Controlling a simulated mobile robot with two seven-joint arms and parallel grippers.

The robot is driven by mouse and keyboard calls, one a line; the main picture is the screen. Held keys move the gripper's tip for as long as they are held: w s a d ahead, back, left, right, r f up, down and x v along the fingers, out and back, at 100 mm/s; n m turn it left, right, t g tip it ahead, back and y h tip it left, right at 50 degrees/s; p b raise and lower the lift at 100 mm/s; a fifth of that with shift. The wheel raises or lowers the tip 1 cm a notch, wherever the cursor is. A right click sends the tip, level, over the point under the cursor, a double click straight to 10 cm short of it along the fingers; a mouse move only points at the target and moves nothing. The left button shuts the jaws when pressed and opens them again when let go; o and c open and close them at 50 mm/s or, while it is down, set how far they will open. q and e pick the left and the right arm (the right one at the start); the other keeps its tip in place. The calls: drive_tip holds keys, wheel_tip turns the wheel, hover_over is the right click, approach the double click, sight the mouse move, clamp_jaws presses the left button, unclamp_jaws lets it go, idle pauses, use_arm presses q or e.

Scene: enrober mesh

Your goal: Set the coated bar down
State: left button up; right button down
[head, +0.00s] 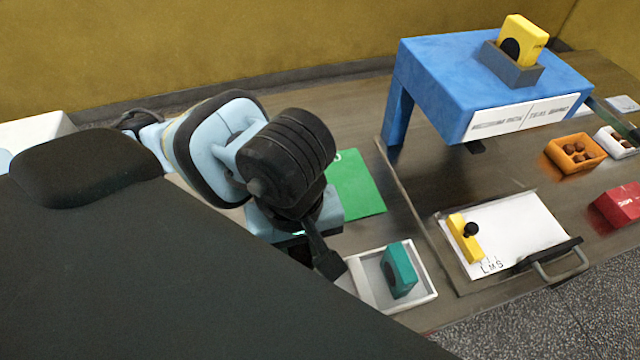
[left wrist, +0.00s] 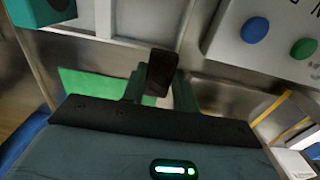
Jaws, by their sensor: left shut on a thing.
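The coated bar is a dark brown block (left wrist: 161,72), held between the fingers of my left gripper (left wrist: 158,88) in the left wrist view. In the head view my left gripper (head: 322,250) points down toward the table, with a dark block (head: 330,265) at its tip that looks like the bar. It appears beside the left edge of a white tray (head: 432,292) holding a teal block (head: 398,270). I cannot tell the bar's height above the table. A green mat (head: 362,190) lies behind the gripper, partly hidden by my arm. My right gripper is not in view.
A white board (head: 525,225) with a yellow slider (head: 464,238) lies right of the tray. A blue arch (head: 470,75) stands behind, with a yellow block (head: 522,40) on top. An orange box (head: 562,165) of brown balls and a red block (head: 617,205) are at right.

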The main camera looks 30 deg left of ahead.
sight(360, 198)
use_arm(q)
drive_tip(key=w+a, duration=0.1)
drive_tip(key=w, duration=0.4)
drive_tip(key=w+a+f, duration=0.1)
drive_tip(key=w+a, duration=0.1)
drive_tip(key=w, duration=0.2)
drive_tip(key=w+a, duration=0.1)
drive_tip(key=w, duration=0.4)
drive_tip(key=shift+w+a+f, duration=0.25)
drive_tip(key=shift+w+a, duration=0.05)
drive_tip(key=f, duration=0.3)
drive_tip(key=shift+w+a+f, duration=0.15)
drive_tip(key=shift+w, duration=0.2)
drive_tip(key=shift+f, duration=0.1)
drive_tip(key=shift+f, duration=0.2)
drive_tip(key=o, duration=0.8)
drive_tip(key=shift+c, duration=0.2)
